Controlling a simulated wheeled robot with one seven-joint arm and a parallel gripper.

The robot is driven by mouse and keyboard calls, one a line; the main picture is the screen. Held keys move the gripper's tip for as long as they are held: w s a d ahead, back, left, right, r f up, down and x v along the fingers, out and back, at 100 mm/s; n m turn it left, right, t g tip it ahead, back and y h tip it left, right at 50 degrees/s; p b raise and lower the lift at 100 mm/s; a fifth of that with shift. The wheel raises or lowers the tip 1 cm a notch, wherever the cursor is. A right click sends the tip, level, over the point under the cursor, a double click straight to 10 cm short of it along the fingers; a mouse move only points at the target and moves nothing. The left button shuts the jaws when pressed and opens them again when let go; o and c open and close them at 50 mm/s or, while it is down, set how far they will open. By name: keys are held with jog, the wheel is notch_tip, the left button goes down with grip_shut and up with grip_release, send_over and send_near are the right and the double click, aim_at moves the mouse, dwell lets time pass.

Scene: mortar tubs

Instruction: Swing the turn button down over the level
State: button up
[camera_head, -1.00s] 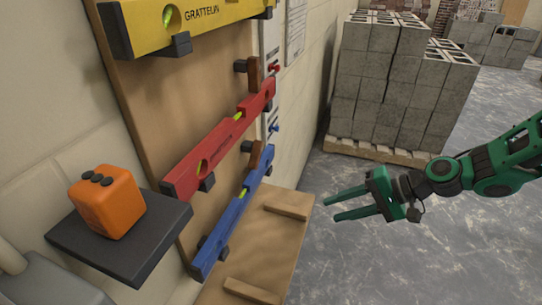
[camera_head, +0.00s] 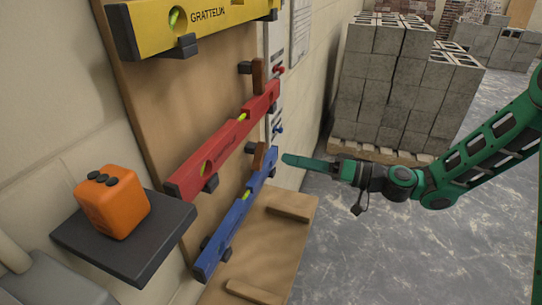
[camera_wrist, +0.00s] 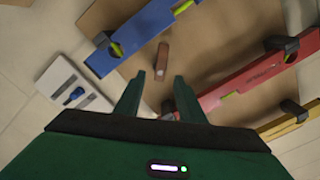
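A blue level (camera_head: 236,215) rests on the board, lowest of three. A brown wooden turn button (camera_head: 258,156) stands upright above its far end. The red level (camera_head: 225,142) hangs above, with another upright brown turn button (camera_head: 258,74). My gripper (camera_head: 287,160) points at the board, just right of the lower turn button. In the wrist view my gripper (camera_wrist: 159,77) is open and empty. A brown turn button (camera_wrist: 162,58) shows beyond and between its fingertips, between the blue level (camera_wrist: 140,40) and the red level (camera_wrist: 255,78). Contact is not visible.
A yellow level (camera_head: 195,24) is at the top of the board. An orange box (camera_head: 112,201) sits on a dark shelf (camera_head: 130,248) at left. White panels with red (camera_head: 279,69) and blue (camera_head: 278,129) knobs are beside the board. Grey blocks (camera_head: 395,90) stand behind; floor at right is clear.

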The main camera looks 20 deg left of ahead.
aim_at(259, 156)
jog(key=a, duration=0.7)
jog(key=shift+w+a, duration=0.2)
jog(key=shift+w, duration=0.05)
grip_shut()
